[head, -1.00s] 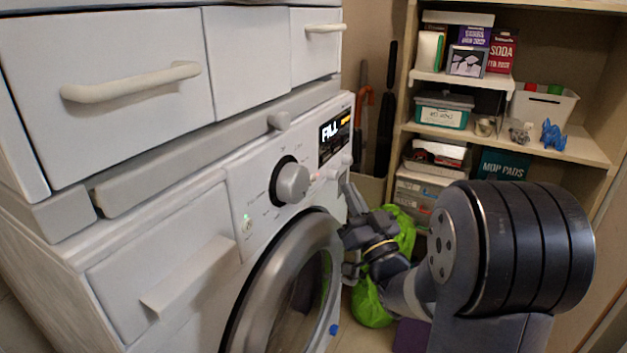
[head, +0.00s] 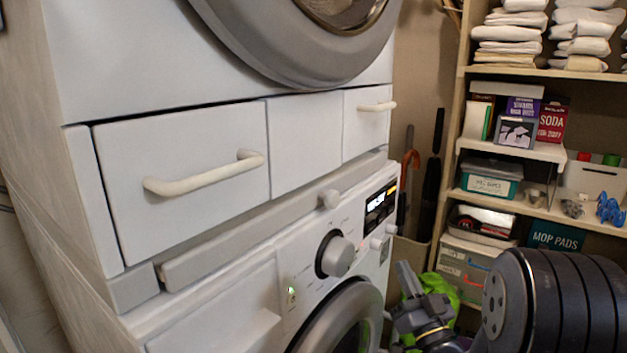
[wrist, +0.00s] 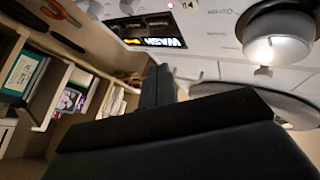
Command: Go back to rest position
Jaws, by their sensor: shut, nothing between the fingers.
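My gripper (head: 408,287) is at the lower right of the head view, in front of the right end of the lower washing machine (head: 262,273). It also shows large and dark in the wrist view (wrist: 165,90), below the machine's lit display. The fingers are shut with nothing seen between them. A bright green bag (head: 437,287) shows partly behind my gripper in the head view. My arm reaches in from the lower right.
A wooden shelf (head: 462,190) on the right holds folded towels (head: 508,38), boxes and bins. A drawer (head: 185,170) with a white handle lies below the upper machine (head: 290,45). Umbrellas (head: 430,190) stand between machines and shelf.

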